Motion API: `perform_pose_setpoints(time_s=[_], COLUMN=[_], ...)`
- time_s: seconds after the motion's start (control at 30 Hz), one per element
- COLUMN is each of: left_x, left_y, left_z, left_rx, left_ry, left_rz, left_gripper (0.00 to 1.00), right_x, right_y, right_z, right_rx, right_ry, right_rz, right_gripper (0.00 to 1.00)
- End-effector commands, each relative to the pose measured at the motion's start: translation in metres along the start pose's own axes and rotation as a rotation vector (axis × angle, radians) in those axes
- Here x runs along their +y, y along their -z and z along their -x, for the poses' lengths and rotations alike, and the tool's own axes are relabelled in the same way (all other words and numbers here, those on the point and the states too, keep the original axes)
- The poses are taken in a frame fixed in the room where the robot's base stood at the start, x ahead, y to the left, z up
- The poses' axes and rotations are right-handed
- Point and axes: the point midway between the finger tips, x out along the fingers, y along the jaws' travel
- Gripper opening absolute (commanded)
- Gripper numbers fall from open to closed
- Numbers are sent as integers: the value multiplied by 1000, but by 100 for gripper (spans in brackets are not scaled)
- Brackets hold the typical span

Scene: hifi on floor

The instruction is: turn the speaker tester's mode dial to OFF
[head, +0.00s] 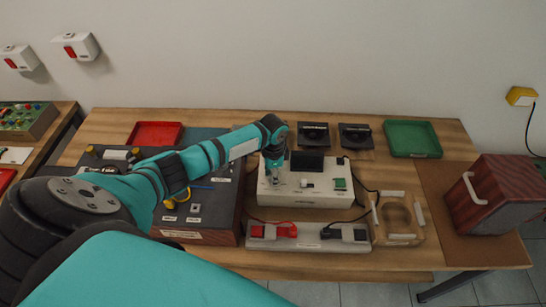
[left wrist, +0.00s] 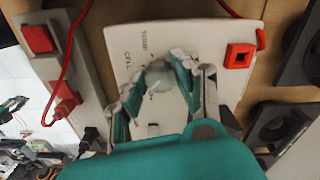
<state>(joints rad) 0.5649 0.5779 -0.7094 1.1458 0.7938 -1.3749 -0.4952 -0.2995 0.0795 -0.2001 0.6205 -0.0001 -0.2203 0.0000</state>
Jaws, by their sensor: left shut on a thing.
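The speaker tester (head: 318,199) is a white box with a dark screen, a green part at its right and small controls on top. In the left wrist view its white panel (left wrist: 137,37) shows partly legible print and a red square socket. My left gripper (head: 275,180) is over the left part of the tester. In the left wrist view my left gripper (left wrist: 160,85) is shut on a pale round knob, the mode dial (left wrist: 157,74), with a finger on each side. The dial's pointer and the OFF mark cannot be read. My right gripper is not in view.
A green tray (head: 412,139) and a red-brown cabinet (head: 497,195) are at right. Cables run beside the tester.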

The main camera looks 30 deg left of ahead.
Motion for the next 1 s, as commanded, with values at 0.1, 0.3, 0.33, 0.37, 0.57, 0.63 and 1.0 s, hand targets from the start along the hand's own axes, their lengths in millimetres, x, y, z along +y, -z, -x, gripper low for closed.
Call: perform_pose_setpoints(time_s=[0.1,0.3,0.33,0.37,0.57,0.63,1.0], left_x=[0,0,0,-1,-1,-1,-2], left_y=[1,0,0,0,0,0,1], left_z=[4,4,4,4,3,2,2], left_rx=[2,1,2,1,2,2,3], left_ry=[0,1,1,1,2,2,3], left_rz=[109,269,290,310,413,437,487], left_gripper=[0,0,0,0,0,0,0], right_x=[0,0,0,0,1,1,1], right_y=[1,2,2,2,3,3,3], right_z=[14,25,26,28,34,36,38], right_rx=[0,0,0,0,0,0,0], right_ry=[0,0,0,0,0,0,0], right_rz=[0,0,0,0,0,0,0], right_gripper=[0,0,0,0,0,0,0])
